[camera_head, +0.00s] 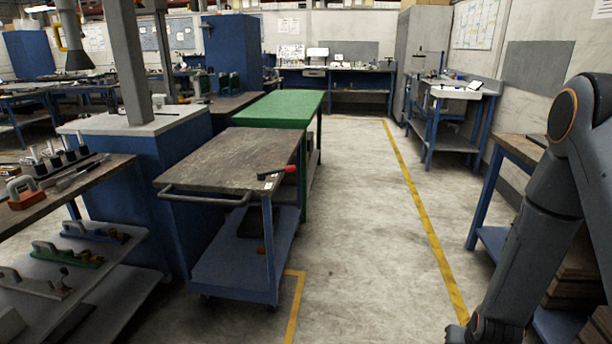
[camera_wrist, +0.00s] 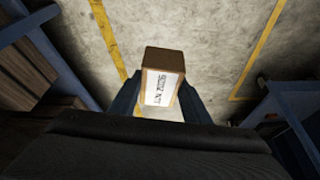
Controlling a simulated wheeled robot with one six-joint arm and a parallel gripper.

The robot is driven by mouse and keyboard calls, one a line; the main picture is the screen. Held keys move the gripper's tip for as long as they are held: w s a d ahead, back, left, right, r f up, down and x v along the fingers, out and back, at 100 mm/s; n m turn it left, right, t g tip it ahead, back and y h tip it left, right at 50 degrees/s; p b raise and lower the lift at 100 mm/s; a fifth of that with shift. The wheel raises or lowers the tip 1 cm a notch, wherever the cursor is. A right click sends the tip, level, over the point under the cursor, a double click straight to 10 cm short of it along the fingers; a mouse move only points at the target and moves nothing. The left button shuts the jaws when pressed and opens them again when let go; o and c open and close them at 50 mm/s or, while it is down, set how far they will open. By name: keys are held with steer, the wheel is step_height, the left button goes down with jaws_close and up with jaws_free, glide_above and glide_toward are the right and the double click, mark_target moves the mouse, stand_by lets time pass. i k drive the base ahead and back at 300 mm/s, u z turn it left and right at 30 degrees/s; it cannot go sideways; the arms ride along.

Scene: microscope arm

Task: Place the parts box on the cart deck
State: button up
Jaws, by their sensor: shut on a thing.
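The parts box (camera_wrist: 165,58) is a small brown box with a white printed label. My gripper (camera_wrist: 158,100) is shut on it, one dark finger on each side, and holds it over the floor in the wrist view. In the head view my gripper and the box are out of sight; only my arm shows at the right. The cart (camera_head: 225,157) stands left of centre in the head view, with a worn brown deck on a blue frame. The rest of the deck is bare.
A green-topped table (camera_head: 281,107) stands right behind the cart. A bench with tools (camera_head: 96,184) is at the left. A wooden-topped bench (camera_head: 522,147) is at the right, near my arm. Concrete floor (camera_head: 360,230) with yellow lines lies open between them.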

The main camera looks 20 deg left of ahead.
mark_target(259, 144)
steer(key=u, duration=0.1)
steer(key=i, duration=4.75)
steer(key=u, duration=2.75)
